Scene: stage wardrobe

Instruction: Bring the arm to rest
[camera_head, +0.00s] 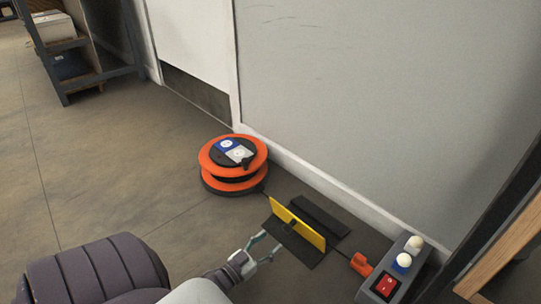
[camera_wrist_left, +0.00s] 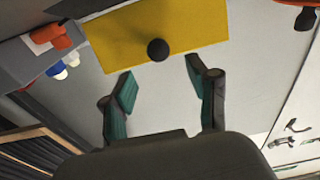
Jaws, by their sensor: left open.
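My left gripper (camera_head: 262,247) is low over the floor in the head view, just left of a yellow panel (camera_head: 298,223) that stands upright on a black base (camera_head: 301,250). In the left wrist view my left gripper (camera_wrist_left: 160,92) has its two teal fingers spread apart with nothing between them. The yellow panel (camera_wrist_left: 190,25) lies beyond the fingertips there, with a round black knob (camera_wrist_left: 158,49) on its face. The fingers look apart from the knob. My right gripper is not in either view.
An orange cable reel (camera_head: 233,163) stands on the floor by the wall. A grey power strip (camera_head: 405,262) with a red switch (camera_head: 385,285) and an orange plug (camera_head: 361,264) lie to the right. A shelf (camera_head: 75,60) stands far left. The floor at left is clear.

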